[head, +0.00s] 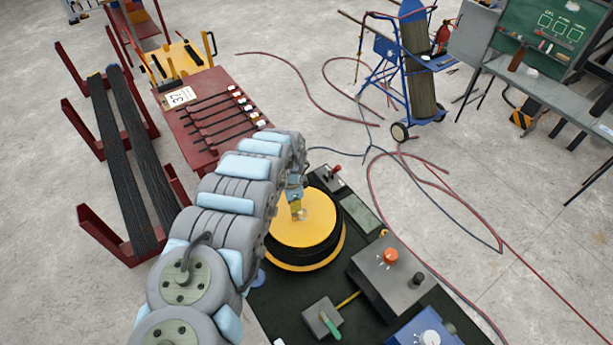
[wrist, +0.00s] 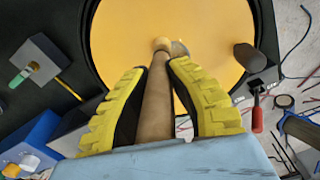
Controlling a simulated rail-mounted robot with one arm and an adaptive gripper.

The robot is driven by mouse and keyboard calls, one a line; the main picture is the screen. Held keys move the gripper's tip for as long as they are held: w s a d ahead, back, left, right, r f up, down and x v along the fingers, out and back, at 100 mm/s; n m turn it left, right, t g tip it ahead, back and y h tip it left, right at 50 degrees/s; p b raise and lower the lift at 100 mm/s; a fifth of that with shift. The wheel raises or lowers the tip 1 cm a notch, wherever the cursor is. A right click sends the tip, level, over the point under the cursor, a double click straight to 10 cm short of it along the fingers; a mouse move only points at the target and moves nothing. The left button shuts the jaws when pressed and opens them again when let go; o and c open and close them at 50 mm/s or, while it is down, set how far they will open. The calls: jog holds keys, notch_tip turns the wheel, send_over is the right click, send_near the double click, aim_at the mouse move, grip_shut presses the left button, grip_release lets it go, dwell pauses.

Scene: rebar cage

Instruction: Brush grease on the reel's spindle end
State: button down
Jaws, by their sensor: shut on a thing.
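The reel (head: 310,232) lies flat on the dark bench, with a round yellow top face and black sides. Its yellow face (wrist: 125,40) fills the upper middle of the wrist view. A small pale spindle end (wrist: 180,47) stands at the middle of the face. My gripper (head: 295,206), with yellow ribbed fingers, is shut on a brown wooden brush handle (wrist: 155,105). The handle points at the reel's centre, its far tip beside or over the spindle end. The bristles are not clearly visible, and I cannot tell whether they touch the spindle.
A red table (head: 190,125) with bars stands behind. Hoses (head: 375,195) cross the floor at right.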

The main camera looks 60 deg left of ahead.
jog(key=shift+w+f, duration=0.1)
jog(key=shift+w, duration=0.15)
jog(key=w+r+b, duration=0.1)
jog(key=w+b, duration=0.5)
notch_tip(320, 180, up, 8)
jog(key=p, duration=0.4)
jog(key=shift+s+a+f, duration=0.15)
jog(key=shift+a+f, duration=0.05)
jog(key=shift+a, duration=0.25)
